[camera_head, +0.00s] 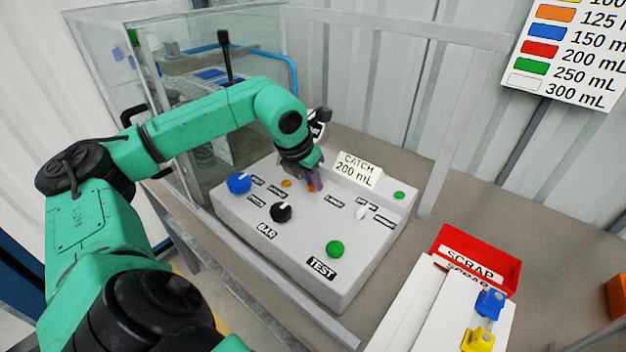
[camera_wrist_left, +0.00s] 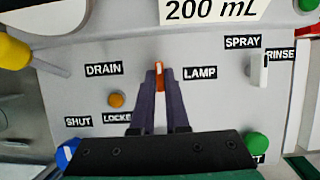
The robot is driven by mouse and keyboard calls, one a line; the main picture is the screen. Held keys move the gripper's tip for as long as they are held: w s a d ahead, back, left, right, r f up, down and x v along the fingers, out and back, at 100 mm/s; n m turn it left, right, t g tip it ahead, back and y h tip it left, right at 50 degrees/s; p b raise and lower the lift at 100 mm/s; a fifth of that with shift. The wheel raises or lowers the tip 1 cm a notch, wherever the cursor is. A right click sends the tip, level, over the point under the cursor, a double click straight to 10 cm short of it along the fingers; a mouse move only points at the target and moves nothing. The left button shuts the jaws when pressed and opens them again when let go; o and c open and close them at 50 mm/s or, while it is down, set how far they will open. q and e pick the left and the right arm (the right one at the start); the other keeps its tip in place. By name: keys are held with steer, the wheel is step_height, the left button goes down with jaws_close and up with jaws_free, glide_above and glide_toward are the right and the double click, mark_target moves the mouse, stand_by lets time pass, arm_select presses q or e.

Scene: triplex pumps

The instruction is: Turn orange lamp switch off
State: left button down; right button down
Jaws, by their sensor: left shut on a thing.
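The orange lamp switch (camera_wrist_left: 159,71) shows as a small orange lever between the DRAIN label (camera_wrist_left: 104,69) and the LAMP label (camera_wrist_left: 200,73) in the left wrist view. My left gripper (camera_wrist_left: 160,84) has its two dark fingers closed on the lever, one on each side. In that view the lever runs about straight up the picture; its lower part is hidden between the fingers. In the head view my left gripper (camera_head: 314,186) reaches down to the white control panel (camera_head: 300,240), and a bit of orange shows at its tips. My right gripper is not in view.
On the panel are a blue knob (camera_head: 239,183), a black knob (camera_head: 281,212), a green TEST button (camera_head: 334,249) and a white switch (camera_wrist_left: 259,70). A CATCH 200 mL sign (camera_head: 358,169) stands behind. A red scrap bin (camera_head: 480,258) is at the right.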

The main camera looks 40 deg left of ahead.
arm_select(q)
steer(key=shift+r, duration=0.15)
steer(key=c, duration=0.9)
jaws_free()
steer(key=v, duration=1.4)
steer(key=shift+s+r+p, duration=0.2)
steer(key=shift+s+p, duration=0.05)
steer(key=shift+p, duration=0.1)
